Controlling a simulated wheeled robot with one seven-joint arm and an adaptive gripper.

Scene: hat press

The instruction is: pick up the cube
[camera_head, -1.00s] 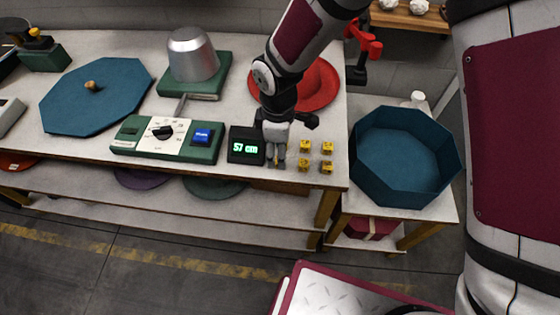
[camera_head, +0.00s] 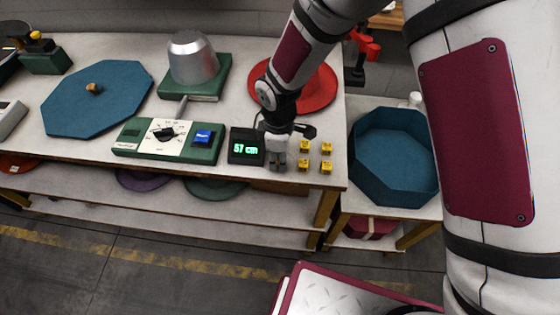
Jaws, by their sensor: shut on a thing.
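Several small yellow cubes stand in a two-by-two group near the bench's right end: back left (camera_head: 304,147), back right (camera_head: 326,148), front left (camera_head: 303,165) and front right (camera_head: 327,167). My gripper (camera_head: 277,165) points down at the bench just left of this group and right of the display box. Its fingers are close together, shut on a cube that they mostly hide. I cannot tell whether that cube touches the bench.
A black box (camera_head: 246,146) with a green "57 cm" readout stands close left of my gripper. Beyond it are a green control panel (camera_head: 167,140), a metal hat form (camera_head: 193,57) and a blue octagonal lid (camera_head: 97,98). A red dish (camera_head: 317,86) lies behind; a blue octagonal bin (camera_head: 393,157) stands right.

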